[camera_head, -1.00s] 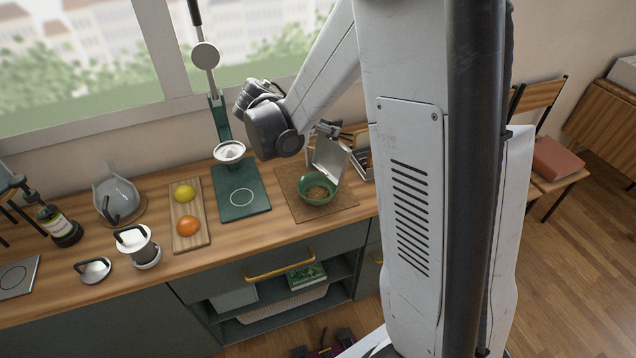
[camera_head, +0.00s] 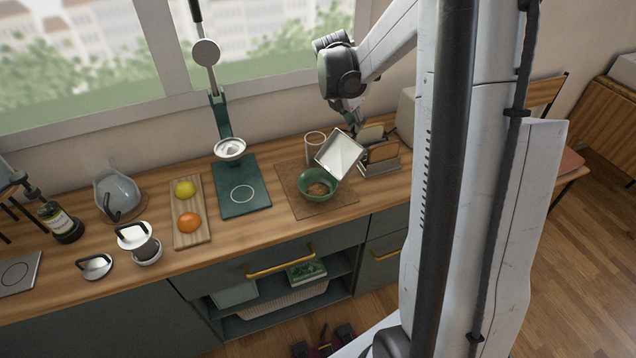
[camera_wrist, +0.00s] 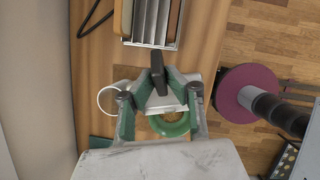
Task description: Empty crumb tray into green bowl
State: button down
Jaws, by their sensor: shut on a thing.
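The crumb tray (camera_head: 341,154) is a shallow, pale metal tray, steeply tilted over the back right of the green bowl (camera_head: 304,187). Its lower corner is close to the bowl's rim; I cannot tell if they touch. The bowl stands upright on a brown mat (camera_head: 341,198) and holds brown crumbs. My gripper (camera_head: 354,130) is shut on the tray's upper edge. In the wrist view my gripper (camera_wrist: 158,97) has its green fingers around the tray (camera_wrist: 164,107), and the bowl (camera_wrist: 172,127) shows partly behind it.

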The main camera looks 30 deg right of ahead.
jog(key=w+d+f+y+b, duration=0.1)
jog(key=d+f+y+b, duration=0.3)
jog(key=d+y, duration=0.4)
jog(key=shift+w+d+g+y+b, duration=0.15)
jog(key=shift+d+g+y+b, duration=0.2)
jog(key=shift+d, duration=2)
